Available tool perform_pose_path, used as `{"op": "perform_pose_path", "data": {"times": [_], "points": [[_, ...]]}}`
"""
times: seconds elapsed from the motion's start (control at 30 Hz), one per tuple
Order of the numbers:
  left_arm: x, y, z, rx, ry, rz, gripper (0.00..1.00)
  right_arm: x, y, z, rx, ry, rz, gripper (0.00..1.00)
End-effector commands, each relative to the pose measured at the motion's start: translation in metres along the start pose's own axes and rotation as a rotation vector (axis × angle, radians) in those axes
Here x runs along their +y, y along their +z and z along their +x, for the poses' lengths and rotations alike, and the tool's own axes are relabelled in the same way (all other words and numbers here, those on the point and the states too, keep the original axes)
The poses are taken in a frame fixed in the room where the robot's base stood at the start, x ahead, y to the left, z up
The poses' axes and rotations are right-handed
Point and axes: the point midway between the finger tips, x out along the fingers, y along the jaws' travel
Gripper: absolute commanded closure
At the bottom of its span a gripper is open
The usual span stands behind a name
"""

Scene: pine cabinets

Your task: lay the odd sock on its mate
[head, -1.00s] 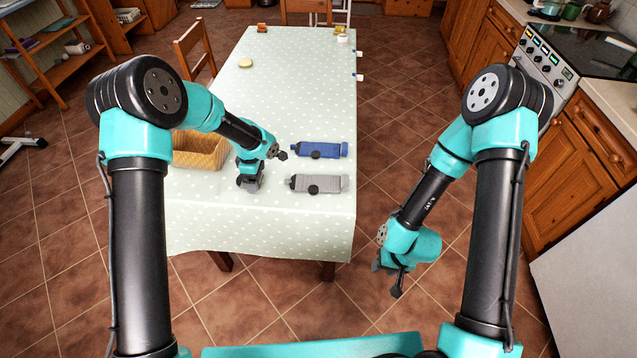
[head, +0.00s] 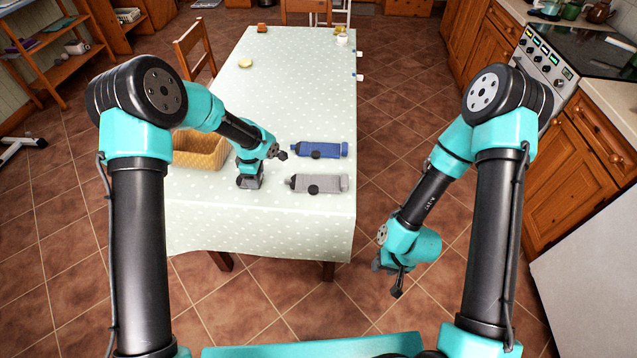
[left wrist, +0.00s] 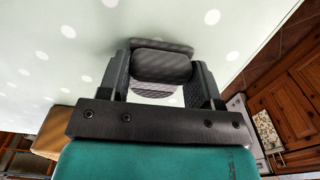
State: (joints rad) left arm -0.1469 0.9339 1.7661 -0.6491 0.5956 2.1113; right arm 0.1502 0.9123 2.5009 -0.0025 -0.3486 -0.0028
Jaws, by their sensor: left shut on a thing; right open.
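My left gripper (head: 249,183) is low over the table, left of the grey sock. In the left wrist view my left gripper (left wrist: 163,80) is shut on a folded grey ribbed sock (left wrist: 162,66), which shows between the fingers. In the head view this held sock is mostly hidden by the gripper. My right gripper (head: 387,279) is open and empty, off the table's right side above the floor.
A wicker basket (head: 200,150) stands on the table left of my left gripper; its inside is partly hidden by my arm. The spotted tablecloth (head: 300,95) is clear in the middle. Small items, including a white cup (head: 342,40), sit at the far end.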

Motion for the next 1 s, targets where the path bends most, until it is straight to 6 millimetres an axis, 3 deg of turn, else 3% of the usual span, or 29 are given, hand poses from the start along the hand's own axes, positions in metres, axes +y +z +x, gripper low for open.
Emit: {"op": "perform_pose_path", "data": {"times": [1.0], "points": [[0.0, 0.0, -0.051, 0.0, 0.001, -0.001, 0.89, 0.0, 0.0, 0.0, 0.0, 0.0, 0.0, 0.57]]}}
